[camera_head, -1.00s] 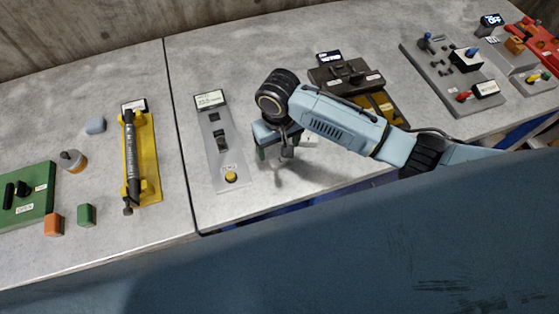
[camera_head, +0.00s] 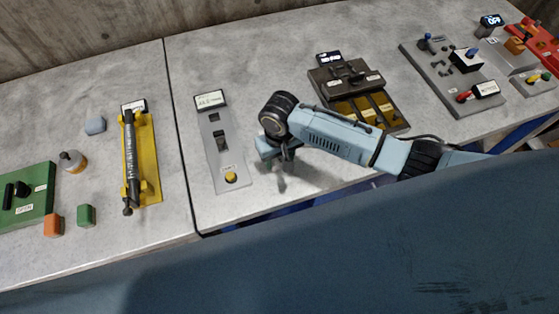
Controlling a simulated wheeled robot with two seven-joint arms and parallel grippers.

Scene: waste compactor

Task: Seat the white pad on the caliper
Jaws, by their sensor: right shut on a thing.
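My right gripper (camera_head: 281,163) points down over the table between the grey plate and the brown fixture. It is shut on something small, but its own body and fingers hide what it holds. I cannot make out the white pad clearly. No part is plainly marked as the caliper. The dark brown fixture (camera_head: 340,76), with black raised parts and a small display, stands behind and right of the gripper, apart from it. A yellow tray with compartments (camera_head: 370,107) is at its front, partly behind my right arm. My left gripper is not in view.
A grey plate (camera_head: 233,165) with a yellow button lies just left of the gripper. A grey panel (camera_head: 452,75) stands at the right. Bare table lies before the gripper.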

